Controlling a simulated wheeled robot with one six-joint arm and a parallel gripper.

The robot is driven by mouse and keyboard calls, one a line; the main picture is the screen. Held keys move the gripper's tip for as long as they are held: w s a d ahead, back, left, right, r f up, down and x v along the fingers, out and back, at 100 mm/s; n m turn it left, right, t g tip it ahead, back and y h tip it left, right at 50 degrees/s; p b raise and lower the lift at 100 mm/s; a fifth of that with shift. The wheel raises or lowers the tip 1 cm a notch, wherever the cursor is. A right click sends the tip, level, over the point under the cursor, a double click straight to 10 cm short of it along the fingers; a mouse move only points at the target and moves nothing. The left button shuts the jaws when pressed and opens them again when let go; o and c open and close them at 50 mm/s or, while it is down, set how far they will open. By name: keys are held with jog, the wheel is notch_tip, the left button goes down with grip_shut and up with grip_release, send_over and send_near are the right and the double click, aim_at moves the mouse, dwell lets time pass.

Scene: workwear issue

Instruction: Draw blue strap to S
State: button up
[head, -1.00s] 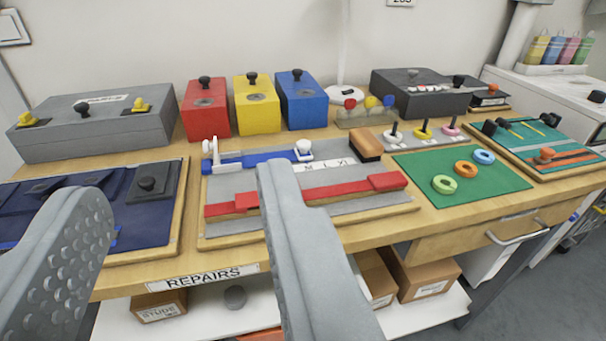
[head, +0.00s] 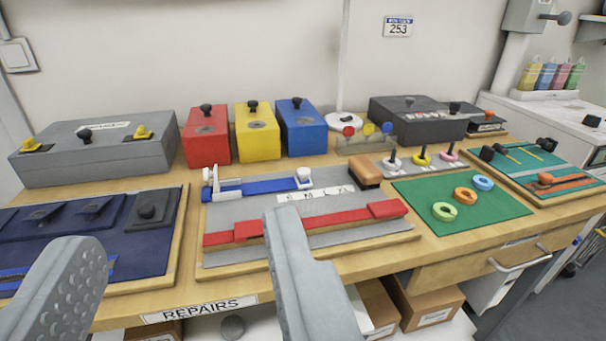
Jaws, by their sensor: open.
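The blue strap (head: 258,186) lies flat across the back of a grey board (head: 230,255) with a wooden edge. Its left end runs through an upright white buckle (head: 213,180). A white knob (head: 304,175) on a white base sits at its right end. A white strip with size letters (head: 318,194) lies just in front of the strap's right end; the letters are hard to read. My gripper (head: 183,226) is open and empty, its two fingers far apart in the foreground, nearer than the strap and touching nothing I can make out.
A red strap (head: 320,216) and a brown block (head: 366,170) are on the same board. A navy panel (head: 95,235) lies left, a green mat with rings (head: 500,212) right. Red (head: 206,140), yellow (head: 256,137) and blue (head: 301,130) boxes stand behind.

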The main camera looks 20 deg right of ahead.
jog(key=w+d+r+m+g+h, duration=0.1)
jog(key=w+d+g, duration=0.15)
jog(key=w, duration=0.55)
jog(key=w+d+m+g, duration=0.1)
jog(key=w+g, duration=0.3)
jog(key=w, duration=0.3)
jog(key=m+g, duration=0.2)
jog(key=g, duration=0.5)
send_near(302, 170)
jog(key=shift+h, duration=0.4)
jog(key=x, duration=0.8)
jog(key=shift+s+a, duration=0.1)
jog(key=shift+a, duration=0.15)
grip_shut()
jog(key=shift+a, duration=0.1)
